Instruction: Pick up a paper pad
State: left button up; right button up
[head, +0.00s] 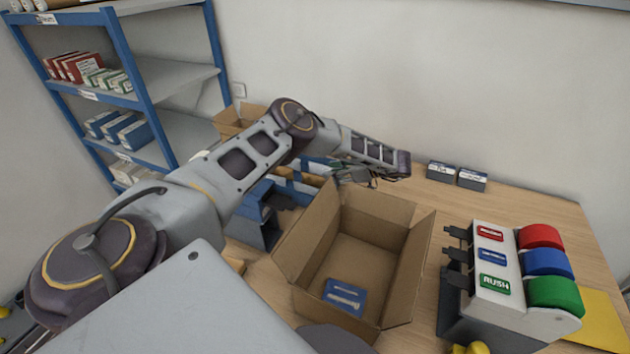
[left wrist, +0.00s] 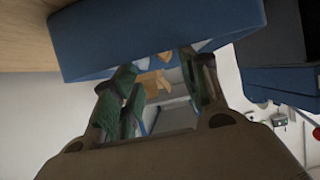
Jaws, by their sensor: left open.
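My left gripper (head: 335,168) is behind the open carton, beside a blue rack (head: 282,186); my forearm partly covers it. In the left wrist view its two dark green fingers (left wrist: 160,95) are apart with nothing held between them. A blue panel (left wrist: 150,35), perhaps part of the rack, crosses the top of that view close to the fingertips. Small pale and tan shapes show beyond the fingers, too blurred to name. I cannot make out a paper pad with certainty. My right gripper is not in view.
An open carton (head: 408,262) stands on the counter with a blue labelled packet (head: 344,296) inside. A tape dispenser (head: 505,315) with red, blue and green rolls is at right. Blue shelving (head: 140,75) is at left.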

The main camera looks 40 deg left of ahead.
aim_at(317, 175)
pick_arm(q)
jog(key=shift+s+a+f, duration=0.2)
jog(key=shift+a+f, duration=0.1)
jog(key=shift+a, duration=0.2)
jog(key=shift+p+x, duration=0.55)
jog(key=shift+x, duration=2.25)
jog(key=c, duration=0.5)
